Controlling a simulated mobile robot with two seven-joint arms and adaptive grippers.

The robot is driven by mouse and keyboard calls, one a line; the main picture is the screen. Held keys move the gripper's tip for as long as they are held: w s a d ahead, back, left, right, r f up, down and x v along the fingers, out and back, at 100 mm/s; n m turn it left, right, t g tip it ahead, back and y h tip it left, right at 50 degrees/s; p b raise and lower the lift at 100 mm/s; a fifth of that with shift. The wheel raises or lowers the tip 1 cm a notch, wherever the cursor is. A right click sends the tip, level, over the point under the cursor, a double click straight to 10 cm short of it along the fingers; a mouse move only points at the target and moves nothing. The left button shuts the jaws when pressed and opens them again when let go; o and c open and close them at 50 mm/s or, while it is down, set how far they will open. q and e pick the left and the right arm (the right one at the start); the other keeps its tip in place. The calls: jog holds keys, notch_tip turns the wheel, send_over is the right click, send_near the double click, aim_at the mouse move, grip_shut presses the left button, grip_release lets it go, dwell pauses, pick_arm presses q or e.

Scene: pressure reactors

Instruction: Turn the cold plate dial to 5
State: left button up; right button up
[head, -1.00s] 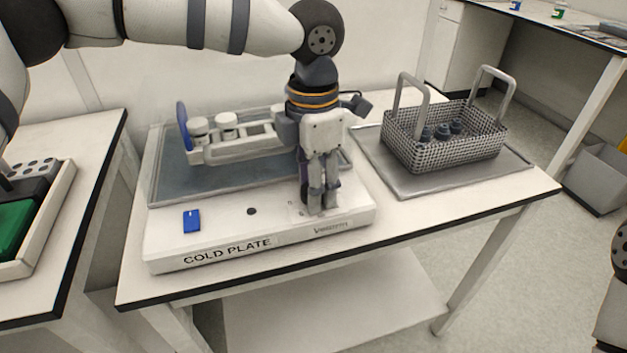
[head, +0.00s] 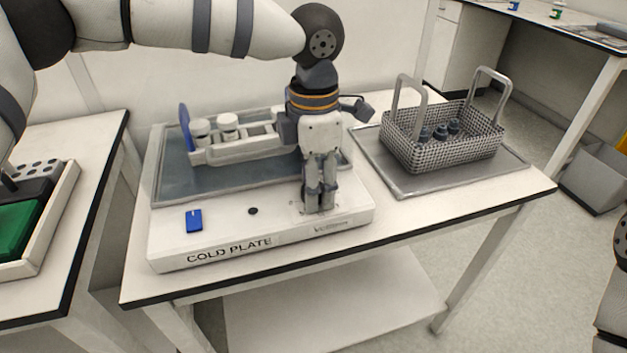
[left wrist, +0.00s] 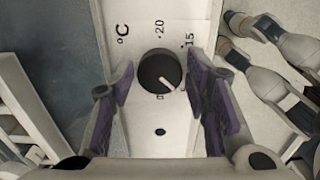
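The cold plate (head: 165,252) is a white unit with a grey top, lying on the table. Its black round dial (left wrist: 158,72) shows in the left wrist view, with a white pointer mark towards the lower right. "°C", "20" and "15" are printed around it; a label below the dial is too small to read. In the head view the dial is hidden behind my left gripper (head: 320,208), which points down at the unit's front right. In the left wrist view this gripper (left wrist: 160,82) is open, its purple-padded fingers on either side of the dial. My right gripper is out of view.
A blue switch (head: 194,220) and a small black knob (head: 252,211) sit on the unit's front. A white rack (head: 240,150) stands on the grey top behind my gripper. A wire basket (head: 440,150) stands on a tray (head: 405,185) to the right.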

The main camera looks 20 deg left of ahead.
pick_arm(q)
notch_tip(320, 180, up, 12)
dwell(0.4)
